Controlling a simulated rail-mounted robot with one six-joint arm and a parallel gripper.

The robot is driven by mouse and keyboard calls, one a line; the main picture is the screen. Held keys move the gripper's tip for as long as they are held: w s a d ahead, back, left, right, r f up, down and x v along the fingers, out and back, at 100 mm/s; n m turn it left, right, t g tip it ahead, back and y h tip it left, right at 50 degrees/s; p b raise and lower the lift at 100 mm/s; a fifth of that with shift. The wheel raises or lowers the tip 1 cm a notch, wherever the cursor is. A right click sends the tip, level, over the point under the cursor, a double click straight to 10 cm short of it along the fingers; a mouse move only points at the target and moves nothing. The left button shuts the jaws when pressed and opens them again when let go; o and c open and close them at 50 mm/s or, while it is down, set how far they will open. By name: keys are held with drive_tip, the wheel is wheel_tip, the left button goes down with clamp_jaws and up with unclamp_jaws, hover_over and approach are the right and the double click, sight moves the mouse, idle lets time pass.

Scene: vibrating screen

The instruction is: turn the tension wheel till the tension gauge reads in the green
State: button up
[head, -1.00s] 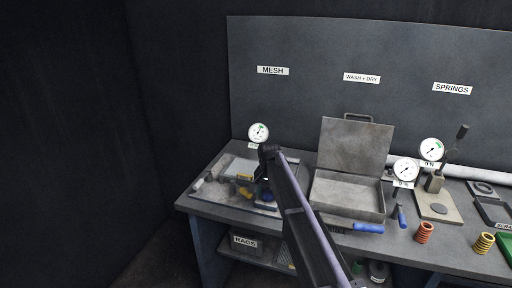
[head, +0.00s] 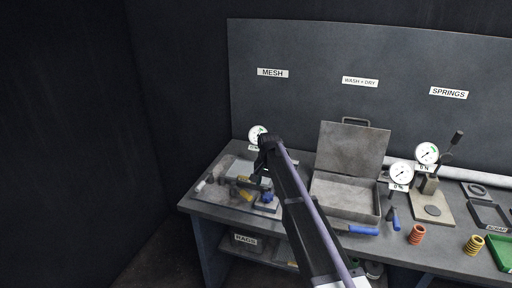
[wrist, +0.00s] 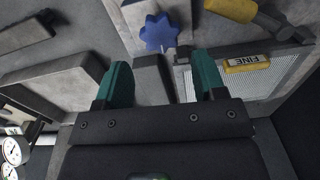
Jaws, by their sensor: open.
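The tension wheel is a blue lobed knob (wrist: 158,32) at the top middle of the wrist view, beyond my fingertips and apart from them. It also shows in the head view (head: 267,197) at the right of the mesh fixture. My gripper (wrist: 163,82) is open, its two teal fingers spread with nothing held. In the head view it hangs over the fixture, partly hidden by my arm. The tension gauge (head: 257,133) is a white dial with a green arc, at the back of the fixture under the MESH sign. Its needle is too small to read surely.
In the wrist view, a screen panel marked FINE (wrist: 247,64) and a yellow-handled tool (wrist: 232,9) lie right of the wheel. An open grey box (head: 345,196) stands right of the fixture. More gauges and springs stand farther right.

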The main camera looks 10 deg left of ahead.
drive_tip(key=shift+o, duration=1.3)
wheel_tip(320, 180, up, 6)
drive_tip(key=p, duration=0.6)
drive_tip(key=s+d+f+n+b, duration=0.1)
drive_tip(key=s+d, duration=0.6)
drive_tip(key=s, duration=0.4)
drive_tip(key=s+d+f+n+b, duration=0.1)
drive_tip(key=s+d, duration=0.7)
drive_tip(key=s, duration=0.3)
drive_tip(key=s+d+f+b, duration=0.1)
drive_tip(key=s+d, duration=0.7)
drive_tip(key=s, duration=0.3)
drive_tip(key=shift+s+f+n, duration=0.15)
drive_tip(key=shift+s+n, duration=0.25)
